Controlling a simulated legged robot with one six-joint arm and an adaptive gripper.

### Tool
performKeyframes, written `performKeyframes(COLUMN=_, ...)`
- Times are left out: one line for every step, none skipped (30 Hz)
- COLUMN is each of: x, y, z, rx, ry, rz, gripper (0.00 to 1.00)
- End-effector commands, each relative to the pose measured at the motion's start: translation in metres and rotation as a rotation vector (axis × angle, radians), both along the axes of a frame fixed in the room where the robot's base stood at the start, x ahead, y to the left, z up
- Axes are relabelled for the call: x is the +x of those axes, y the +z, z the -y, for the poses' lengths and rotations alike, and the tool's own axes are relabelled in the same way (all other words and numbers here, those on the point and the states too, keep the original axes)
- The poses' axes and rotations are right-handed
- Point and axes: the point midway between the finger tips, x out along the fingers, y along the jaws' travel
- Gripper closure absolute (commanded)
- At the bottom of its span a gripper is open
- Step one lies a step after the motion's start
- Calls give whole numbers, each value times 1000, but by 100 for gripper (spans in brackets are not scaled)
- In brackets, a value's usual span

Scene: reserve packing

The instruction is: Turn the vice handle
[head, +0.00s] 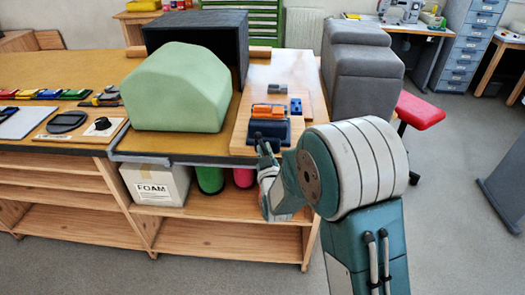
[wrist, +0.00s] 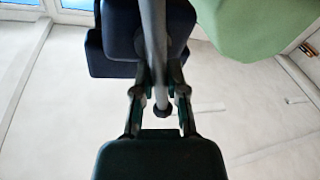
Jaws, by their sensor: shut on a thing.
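The vice is dark blue and sits near the front edge of a wooden board (head: 244,127) on the bench. In the wrist view the vice's dark body (wrist: 118,42) is at the top. The grey vice handle (wrist: 153,35) is a bar running down the wrist view to a dark round end (wrist: 162,110). My gripper (head: 264,146) is at the front of the vice. Its fingers (wrist: 159,76) are shut on the handle, one on each side. In the head view my gripper hides the handle.
A green rounded block (head: 178,88) stands left of the vice, in front of a dark open box (head: 205,32). A small blue block (head: 296,106) is on the board. Grey padded blocks (head: 362,75) and a red stool (head: 418,110) are to the right. Shelves lie below.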

Motion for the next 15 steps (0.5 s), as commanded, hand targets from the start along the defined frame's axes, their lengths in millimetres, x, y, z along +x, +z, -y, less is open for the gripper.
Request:
performKeyframes(x=-2, y=-4, z=0, rx=33, ry=3, rz=-10, gripper=100)
performKeyframes(x=-2, y=-4, z=0, rx=52, ry=3, rz=-8, gripper=100)
performKeyframes(x=-2, y=-4, z=1, rx=74, ry=3, rz=-8, gripper=100)
performKeyframes(x=-2, y=-4, z=1, rx=88, ry=3, rz=-9, gripper=100)
performKeyframes(x=-2, y=-4, z=1, rx=97, ry=3, rz=-8, gripper=100)
performKeyframes(x=-2, y=-4, z=1, rx=108, ry=4, rz=-8, gripper=100)
performKeyframes(x=-2, y=-4, z=1, rx=114, ry=4, rz=-8, gripper=100)
performKeyframes(x=-2, y=-4, z=2, rx=116, ry=4, rz=-7, gripper=100)
performKeyframes(x=-2, y=-4, z=1, rx=118, ry=3, rz=-8, gripper=100)
performKeyframes(x=-3, y=-4, z=1, rx=118, ry=4, rz=-8, gripper=100)
performKeyframes(x=-3, y=-4, z=1, rx=118, ry=4, rz=-9, gripper=100)
performKeyframes(x=-3, y=-4, z=1, rx=117, ry=4, rz=-9, gripper=100)
performKeyframes(x=-3, y=-4, z=1, rx=117, ry=4, rz=-9, gripper=100)
performKeyframes(x=-3, y=-4, z=1, rx=117, ry=4, rz=-10, gripper=100)
performKeyframes(x=-3, y=-4, z=1, rx=115, ry=4, rz=-10, gripper=100)
